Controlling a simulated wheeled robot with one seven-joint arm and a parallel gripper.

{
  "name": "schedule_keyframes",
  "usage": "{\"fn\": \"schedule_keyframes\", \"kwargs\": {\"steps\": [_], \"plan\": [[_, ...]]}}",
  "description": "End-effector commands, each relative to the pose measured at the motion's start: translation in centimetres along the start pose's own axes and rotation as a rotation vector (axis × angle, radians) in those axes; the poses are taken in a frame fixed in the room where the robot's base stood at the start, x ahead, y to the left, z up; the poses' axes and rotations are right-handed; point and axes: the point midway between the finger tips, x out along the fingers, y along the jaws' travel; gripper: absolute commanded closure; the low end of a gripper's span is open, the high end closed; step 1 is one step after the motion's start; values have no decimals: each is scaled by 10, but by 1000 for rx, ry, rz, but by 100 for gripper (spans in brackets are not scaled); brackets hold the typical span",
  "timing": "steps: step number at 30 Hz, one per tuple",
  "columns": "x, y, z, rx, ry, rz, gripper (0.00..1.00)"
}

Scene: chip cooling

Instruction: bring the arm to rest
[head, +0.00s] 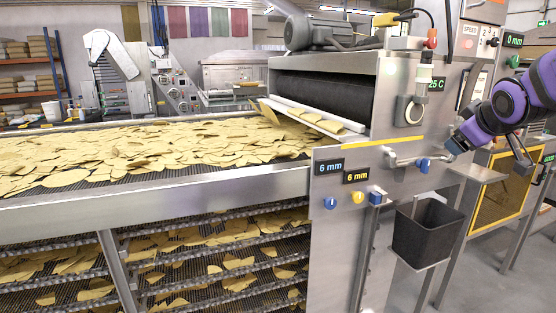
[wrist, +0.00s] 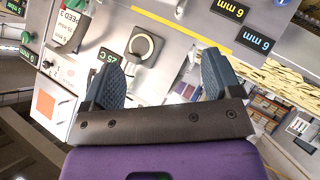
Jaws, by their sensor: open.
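My purple arm reaches in from the right edge of the head view. My gripper (head: 455,146) is near the machine's front panel, just right of a metal crank handle with a blue knob (head: 423,165). I cannot tell from the head view whether it touches the handle. In the wrist view, the two blue-grey fingers of my gripper (wrist: 160,80) stand wide apart with nothing between them. The machine's panel shows beyond them.
A conveyor (head: 150,187) covered in chips runs left, above several mesh tiers. A dark bin (head: 425,232) hangs under the handle. A 6 mm display (head: 329,167) is on the panel. A yellow-framed guard (head: 497,195) stands at the right. Grey floor shows at lower right.

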Motion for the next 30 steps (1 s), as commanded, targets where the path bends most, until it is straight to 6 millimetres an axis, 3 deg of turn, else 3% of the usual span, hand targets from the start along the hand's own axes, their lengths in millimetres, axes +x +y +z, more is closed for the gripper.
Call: {"fn": "schedule_keyframes", "kwargs": {"steps": [1,12,18,24,30], "plan": [[-20,-10,4,43,-21,-19,16],[-140,-97,62,369,-258,-209,16],[-190,-140,96,485,-378,-302,16],[-210,-159,112,532,-437,-342,16],[-212,-160,114,536,-444,-346,16]]}}
